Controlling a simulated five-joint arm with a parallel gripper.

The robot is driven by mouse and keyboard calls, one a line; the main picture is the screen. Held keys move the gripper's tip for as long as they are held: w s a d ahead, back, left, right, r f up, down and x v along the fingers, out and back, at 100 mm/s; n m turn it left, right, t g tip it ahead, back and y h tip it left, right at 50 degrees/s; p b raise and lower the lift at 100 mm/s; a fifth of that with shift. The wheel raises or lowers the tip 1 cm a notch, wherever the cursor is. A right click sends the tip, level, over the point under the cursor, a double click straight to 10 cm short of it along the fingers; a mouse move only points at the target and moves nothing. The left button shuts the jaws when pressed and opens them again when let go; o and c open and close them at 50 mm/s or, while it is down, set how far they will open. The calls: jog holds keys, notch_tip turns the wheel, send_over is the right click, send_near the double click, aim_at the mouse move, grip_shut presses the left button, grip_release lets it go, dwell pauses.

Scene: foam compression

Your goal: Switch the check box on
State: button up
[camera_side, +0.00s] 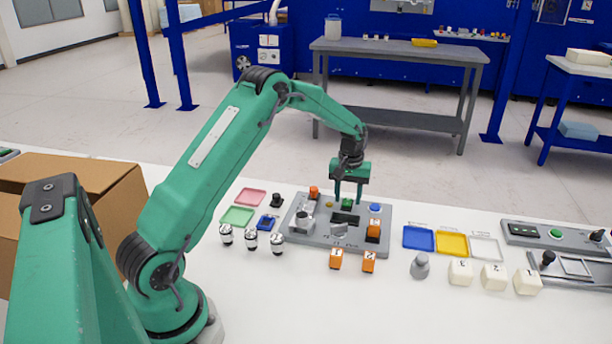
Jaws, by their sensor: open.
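My gripper (349,197) is open and empty, its two fingers pointing down over the back part of a grey panel (290,238). A small green block or button (347,204) shows between the fingertips; I cannot tell whether they touch it. The panel also carries a dark slot, a round grey part, and small orange, yellow and blue pieces. At the right edge stands a grey box (515,237) with a round green button (555,234) and a dark display on top. I cannot tell which of these is the check box, or whether any switch is on.
Blue (418,238), yellow (452,243) and white (485,248) trays lie right of the panel, with numbered white cubes (493,277) in front. Silver-and-black cylinders (251,238) and pink (251,197) and green trays lie left. A cardboard box (110,190) stands far left.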

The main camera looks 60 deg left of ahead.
aim_at(346, 201)
grip_shut()
jog(key=shift+d+r+t, duration=0.1)
jog(key=shift+d+t, duration=0.05)
jog(key=shift+t, duration=0.45)
grip_release()
jog(key=shift+s+d+r, duration=0.1)
jog(key=shift+s+r, duration=0.05)
jog(key=shift+r, duration=1.15)
jog(key=shift+s+a+r, duration=0.1)
jog(key=shift+s+r, duration=0.05)
jog(key=shift+r, duration=1.1)
jog(key=shift+s+d+r, duration=0.1)
jog(key=shift+s+r, duration=0.05)
jog(key=shift+r, duration=1.15)
